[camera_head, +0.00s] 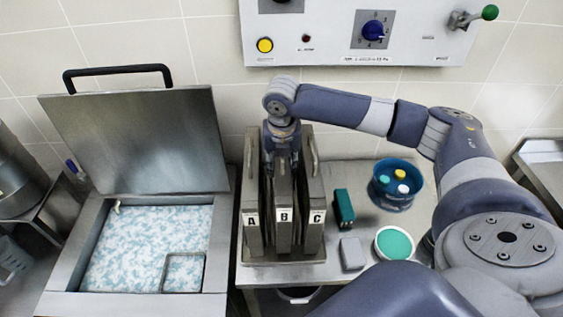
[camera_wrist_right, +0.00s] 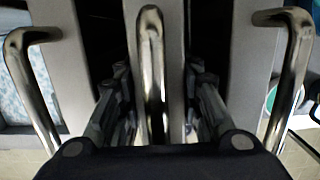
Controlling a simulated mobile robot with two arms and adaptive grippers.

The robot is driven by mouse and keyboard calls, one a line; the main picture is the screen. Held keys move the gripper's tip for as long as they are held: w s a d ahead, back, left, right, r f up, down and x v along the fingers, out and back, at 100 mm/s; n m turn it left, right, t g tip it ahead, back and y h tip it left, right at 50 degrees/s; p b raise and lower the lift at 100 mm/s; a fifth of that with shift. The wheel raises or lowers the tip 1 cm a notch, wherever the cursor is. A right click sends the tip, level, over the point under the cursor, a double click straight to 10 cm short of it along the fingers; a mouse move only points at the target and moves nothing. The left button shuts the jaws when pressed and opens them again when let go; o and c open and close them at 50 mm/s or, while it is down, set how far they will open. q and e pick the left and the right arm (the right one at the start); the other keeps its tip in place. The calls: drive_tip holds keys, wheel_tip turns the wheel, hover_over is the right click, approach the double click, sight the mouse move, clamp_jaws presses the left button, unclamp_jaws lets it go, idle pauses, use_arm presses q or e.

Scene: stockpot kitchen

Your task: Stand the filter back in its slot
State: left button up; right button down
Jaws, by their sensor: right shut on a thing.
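Three upright metal filters stand side by side in a metal rack (camera_head: 290,260), labelled A (camera_head: 253,218), B (camera_head: 284,216) and C (camera_head: 317,217). My right gripper (camera_head: 282,152) comes down from above over the middle filter, B. In the right wrist view my right gripper (camera_wrist_right: 157,85) has its fingers on both sides of the middle filter's handle (camera_wrist_right: 152,50) and is shut on it. Filter B is upright between A and C; I cannot tell whether its bottom is fully seated. My left gripper is not in view.
An open vat (camera_head: 150,240) of blue-white contents, with its raised lid (camera_head: 140,145), stands left of the rack. Right of it are a teal box (camera_head: 344,209), a grey block (camera_head: 352,254), a teal-topped round container (camera_head: 394,244) and a blue tub (camera_head: 395,186). A control panel (camera_head: 350,30) hangs behind.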

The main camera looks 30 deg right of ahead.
drive_tip(key=shift+f, duration=0.4)
idle(0.3)
drive_tip(key=c, duration=1.1)
unclamp_jaws()
drive_tip(key=shift+o, duration=0.2)
drive_tip(key=shift+s, duration=0.1)
drive_tip(key=shift+f, duration=0.1)
drive_tip(key=r, duration=0.4)
drive_tip(key=s+r, duration=0.1)
drive_tip(key=r, duration=0.3)
drive_tip(key=a+r, duration=0.1)
drive_tip(key=r, duration=0.3)
drive_tip(key=shift+s, duration=0.25)
